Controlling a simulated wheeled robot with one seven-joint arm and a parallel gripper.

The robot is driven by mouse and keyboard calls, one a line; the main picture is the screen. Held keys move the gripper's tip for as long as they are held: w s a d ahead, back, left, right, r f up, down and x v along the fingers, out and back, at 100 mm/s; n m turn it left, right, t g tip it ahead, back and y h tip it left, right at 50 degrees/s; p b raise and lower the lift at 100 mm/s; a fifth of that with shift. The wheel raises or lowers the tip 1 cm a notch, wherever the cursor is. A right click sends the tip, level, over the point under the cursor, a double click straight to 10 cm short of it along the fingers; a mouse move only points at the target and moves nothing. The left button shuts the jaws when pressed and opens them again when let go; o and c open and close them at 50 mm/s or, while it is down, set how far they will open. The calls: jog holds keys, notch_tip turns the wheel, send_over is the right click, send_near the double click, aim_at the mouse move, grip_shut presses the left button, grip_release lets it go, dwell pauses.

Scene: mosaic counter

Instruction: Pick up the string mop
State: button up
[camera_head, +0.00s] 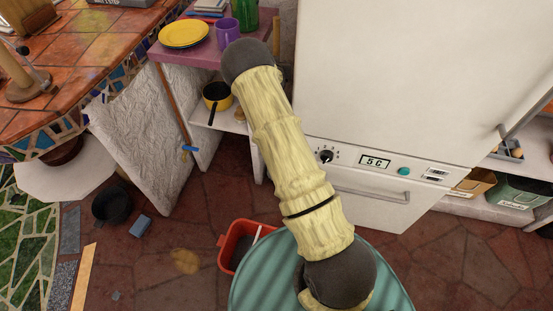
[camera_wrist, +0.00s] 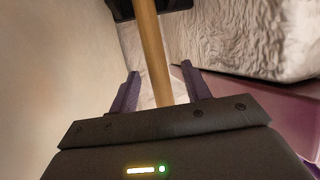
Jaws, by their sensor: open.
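In the wrist view a plain wooden pole (camera_wrist: 153,48), which looks like the mop's handle, runs down between the two dark fingers of my gripper (camera_wrist: 160,72). The fingers are open, one on each side of the pole, with gaps visible on both sides. The pole's lower part is hidden behind the gripper body. No mop strings show in either view. In the head view a thin tan strip (camera_head: 276,36) shows between the pale wall and the fridge; I cannot tell for sure that it is the same pole. My gripper is hidden behind my arm there.
A white fridge (camera_head: 390,75) stands right of my arm. A purple shelf top (camera_head: 190,52) holds a yellow plate (camera_head: 184,33) and a purple mug (camera_head: 227,31). A red bucket (camera_head: 226,257) stands on the floor. Rough plaster (camera_wrist: 245,35) is close to the fingers' right.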

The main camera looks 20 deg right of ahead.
jog(key=x, duration=0.4)
jog(key=shift+w+d+f, duration=0.1)
jog(key=shift+w+d, duration=0.05)
jog(key=shift+w, duration=0.05)
jog(key=shift+c, duration=0.2)
grip_shut()
